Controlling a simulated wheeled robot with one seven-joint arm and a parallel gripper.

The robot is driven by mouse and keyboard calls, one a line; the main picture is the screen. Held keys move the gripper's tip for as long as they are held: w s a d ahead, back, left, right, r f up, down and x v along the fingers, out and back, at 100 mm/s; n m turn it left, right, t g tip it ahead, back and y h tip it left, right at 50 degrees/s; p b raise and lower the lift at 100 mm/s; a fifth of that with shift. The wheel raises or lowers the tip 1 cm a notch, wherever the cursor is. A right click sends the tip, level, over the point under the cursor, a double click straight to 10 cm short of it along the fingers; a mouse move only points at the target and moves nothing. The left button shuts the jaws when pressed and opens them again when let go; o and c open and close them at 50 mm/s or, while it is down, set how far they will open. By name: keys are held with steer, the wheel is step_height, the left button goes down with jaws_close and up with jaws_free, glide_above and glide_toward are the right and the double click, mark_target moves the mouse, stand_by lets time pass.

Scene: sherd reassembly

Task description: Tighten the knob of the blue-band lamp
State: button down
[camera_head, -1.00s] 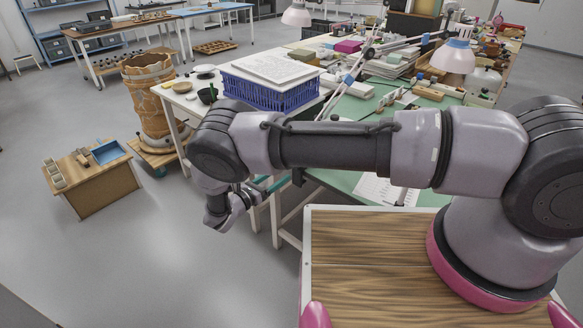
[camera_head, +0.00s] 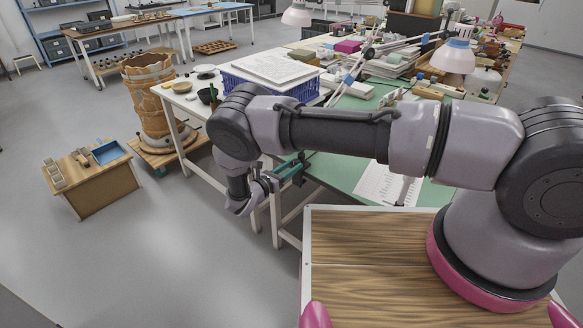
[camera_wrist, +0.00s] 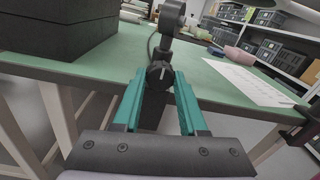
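The blue-band lamp has a white shade with a blue band (camera_head: 457,57) in the head view, above the right part of the bench. In the wrist view, a dark knob with a pale line (camera_wrist: 160,72) is on a clamp at the edge of the green tabletop, under a dark post. My gripper (camera_wrist: 160,76) is open, its teal fingers on either side of the knob in the picture; contact cannot be told. In the head view, my gripper (camera_head: 297,168) is at the table's front edge, where the knob is too small to make out.
A large black box (camera_wrist: 60,25) stands on the green table (camera_wrist: 110,62), left of the post. A printed sheet (camera_wrist: 250,82) lies to the right. In the head view, a blue crate (camera_head: 305,90) stands behind my arm.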

stand_by(0.3)
steer(key=shift+m, duration=2.9)
steer(key=shift+c, duration=2.2)
jaws_free()
steer(key=shift+s+a, duration=0.1)
steer(key=v, duration=1)
steer(key=shift+s, duration=0.25)
steer(key=shift+a+r, duration=0.1)
steer(key=shift+a, duration=0.05)
